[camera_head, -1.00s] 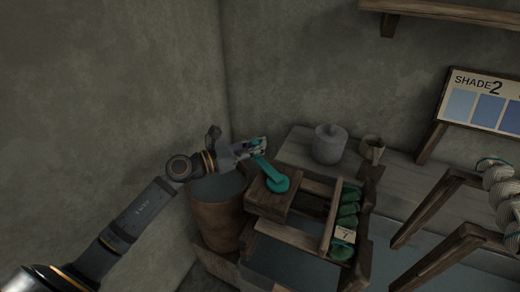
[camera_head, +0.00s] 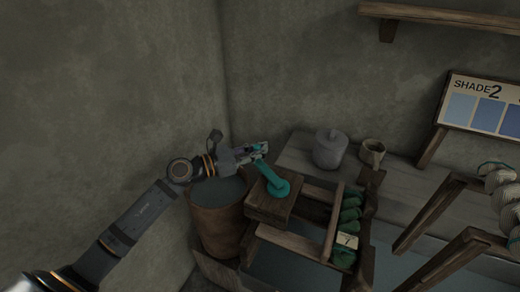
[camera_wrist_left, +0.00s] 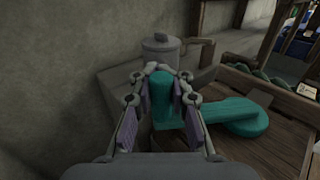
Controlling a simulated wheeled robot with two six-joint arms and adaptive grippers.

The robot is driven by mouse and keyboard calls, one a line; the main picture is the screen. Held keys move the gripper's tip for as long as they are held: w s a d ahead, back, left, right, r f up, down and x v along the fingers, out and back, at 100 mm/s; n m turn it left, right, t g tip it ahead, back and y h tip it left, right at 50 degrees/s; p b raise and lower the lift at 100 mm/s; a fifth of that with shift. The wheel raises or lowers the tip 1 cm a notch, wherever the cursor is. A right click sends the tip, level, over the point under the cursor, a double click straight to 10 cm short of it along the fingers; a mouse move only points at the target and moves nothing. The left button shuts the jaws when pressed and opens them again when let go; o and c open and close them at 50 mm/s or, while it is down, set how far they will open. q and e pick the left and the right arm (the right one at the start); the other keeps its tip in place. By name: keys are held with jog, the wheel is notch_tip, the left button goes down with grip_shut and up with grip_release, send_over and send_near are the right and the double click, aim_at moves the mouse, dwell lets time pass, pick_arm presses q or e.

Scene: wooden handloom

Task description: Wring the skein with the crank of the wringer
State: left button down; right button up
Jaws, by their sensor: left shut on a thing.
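The teal crank (camera_head: 274,184) sits on the wooden end block (camera_head: 270,207) of the wringer. My left gripper (camera_head: 257,150) is shut on the crank's upright handle, at the upper left end of the crank arm. In the left wrist view the handle (camera_wrist_left: 162,86) stands between the two fingers of the gripper (camera_wrist_left: 160,95), and the crank's round hub (camera_wrist_left: 236,117) lies to the right. The dark green skein (camera_head: 346,226), twisted and with a paper tag marked 7 (camera_head: 347,240), lies along the right side of the wringer frame. My right gripper is not in view.
A brown barrel (camera_head: 217,222) of liquid stands under my left wrist. A grey lidded jar (camera_head: 330,149) and a small cup (camera_head: 371,152) stand on the bench behind the wringer. Wooden arms with pale yarn (camera_head: 498,186) are at the right.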

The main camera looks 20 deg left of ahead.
pick_arm(q)
jog(key=shift+f, duration=0.2)
jog(key=c, duration=1.2)
grip_release()
jog(key=shift+d, duration=0.1)
jog(key=shift+r, duration=0.1)
jog(key=shift+r, duration=0.1)
notch_tip(320, 180, up, 10)
jog(key=shift+f, duration=0.1)
